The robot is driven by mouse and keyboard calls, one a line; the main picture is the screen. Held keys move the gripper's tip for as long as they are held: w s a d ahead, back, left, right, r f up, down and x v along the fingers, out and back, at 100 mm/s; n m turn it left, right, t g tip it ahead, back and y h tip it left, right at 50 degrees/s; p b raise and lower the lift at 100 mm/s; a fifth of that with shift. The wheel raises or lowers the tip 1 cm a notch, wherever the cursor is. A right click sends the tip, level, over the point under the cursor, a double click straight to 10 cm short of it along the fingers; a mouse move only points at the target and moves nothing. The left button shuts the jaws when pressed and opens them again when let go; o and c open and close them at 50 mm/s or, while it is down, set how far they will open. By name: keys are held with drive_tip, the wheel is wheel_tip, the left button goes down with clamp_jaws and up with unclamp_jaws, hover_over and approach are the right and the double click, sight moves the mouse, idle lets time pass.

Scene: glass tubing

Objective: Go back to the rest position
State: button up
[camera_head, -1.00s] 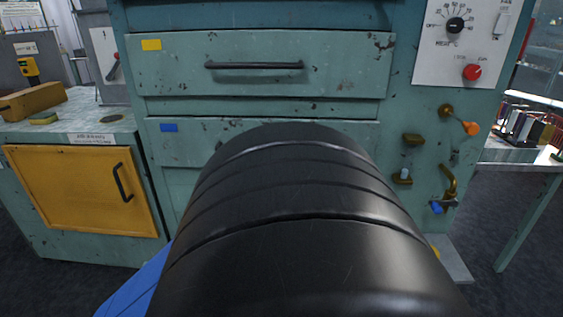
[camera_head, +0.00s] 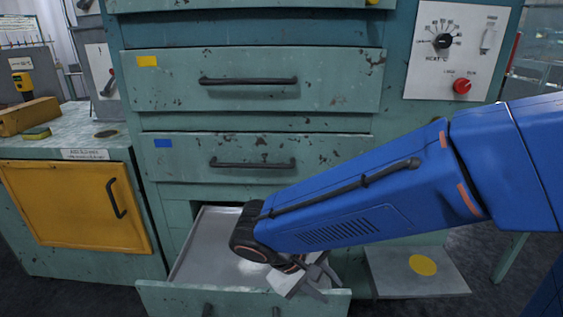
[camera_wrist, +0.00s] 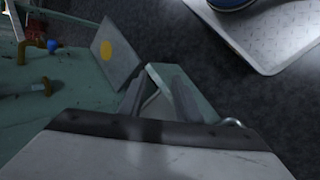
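The bottom drawer (camera_head: 240,297) of the green cabinet is pulled out, and its grey metal inside (camera_head: 205,245) looks empty where it shows. My gripper (camera_head: 318,281) is at the front right corner of this drawer, at the end of my blue arm reaching in from the right. In the wrist view my gripper (camera_wrist: 163,98) shows two grey fingers apart, with the drawer's green end (camera_wrist: 172,90) seen between or beyond them. I cannot tell whether the fingers touch the drawer. My arm hides part of the drawer's right side.
Two shut drawers with dark handles (camera_head: 248,81) (camera_head: 252,163) are above. A low plate with a yellow disc (camera_head: 423,265) stands out at the right; the wrist view shows it too (camera_wrist: 107,50). A yellow-door cabinet (camera_head: 75,205) is at the left.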

drive_tip(key=s+d+r+m+t+y, duration=0.1)
drive_tip(key=s+d+r+m+y, duration=0.2)
drive_tip(key=d, duration=0.6)
drive_tip(key=s+d+r+m+t+y, duration=0.1)
drive_tip(key=s+d+r+m+y, duration=0.2)
drive_tip(key=d, duration=0.6)
drive_tip(key=shift+d+r+t+y, duration=0.35)
drive_tip(key=shift+d+t+y, duration=0.05)
drive_tip(key=shift+y, duration=0.1)
idle(0.8)
